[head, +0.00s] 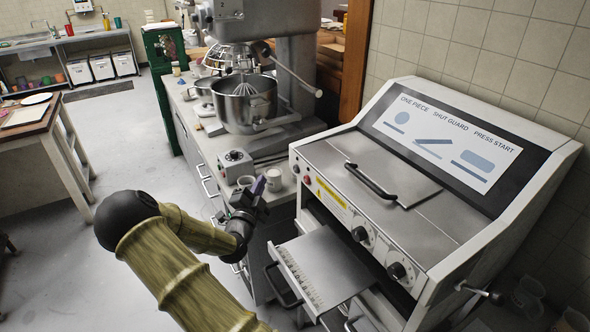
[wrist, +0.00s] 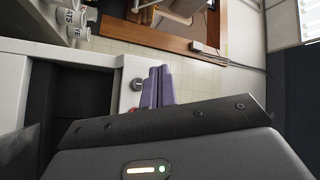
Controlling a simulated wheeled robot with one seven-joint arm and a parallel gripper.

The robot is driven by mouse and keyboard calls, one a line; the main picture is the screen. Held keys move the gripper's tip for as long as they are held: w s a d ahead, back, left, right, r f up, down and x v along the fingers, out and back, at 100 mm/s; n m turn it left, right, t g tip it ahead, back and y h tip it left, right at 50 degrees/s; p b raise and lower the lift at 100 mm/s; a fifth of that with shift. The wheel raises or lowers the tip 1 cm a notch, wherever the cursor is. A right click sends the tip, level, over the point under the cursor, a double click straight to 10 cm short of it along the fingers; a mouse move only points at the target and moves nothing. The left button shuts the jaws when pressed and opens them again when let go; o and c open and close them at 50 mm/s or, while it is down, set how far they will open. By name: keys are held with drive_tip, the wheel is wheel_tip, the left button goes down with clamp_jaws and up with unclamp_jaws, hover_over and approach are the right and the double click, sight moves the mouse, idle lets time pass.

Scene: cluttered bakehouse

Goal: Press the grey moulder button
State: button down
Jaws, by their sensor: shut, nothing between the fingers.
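The moulder (head: 440,200) stands at the right in the head view, with an instruction panel on its slanted top. Its grey button (head: 296,168) is on the left end of its white front, beside a red button (head: 307,180).
A metal tray (head: 325,266) sticks out of the moulder's front under my gripper's right side. White cups (head: 273,180) and a mixer with a steel bowl (head: 245,104) stand on the counter behind. The guard handle (head: 370,181) lies on the moulder's lid. Floor at the left is clear.

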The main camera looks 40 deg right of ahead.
sight(296, 169)
drive_tip(key=s+d, duration=0.2)
drive_tip(key=d, duration=0.5)
drive_tip(key=shift+d, duration=0.35)
drive_tip(key=shift+d, duration=0.15)
idle(1.6)
drive_tip(key=shift+d+b, duration=0.35)
drive_tip(key=shift+d, duration=0.05)
drive_tip(key=shift+s+d+b, duration=0.15)
drive_tip(key=shift+d+b, duration=0.2)
drive_tip(key=shift+d, duration=0.05)
idle(0.7)
drive_tip(key=shift+a, duration=0.1)
drive_tip(key=shift+w+a+b, duration=0.2)
drive_tip(key=shift+a+b, duration=0.25)
drive_tip(key=shift+a, duration=0.3)
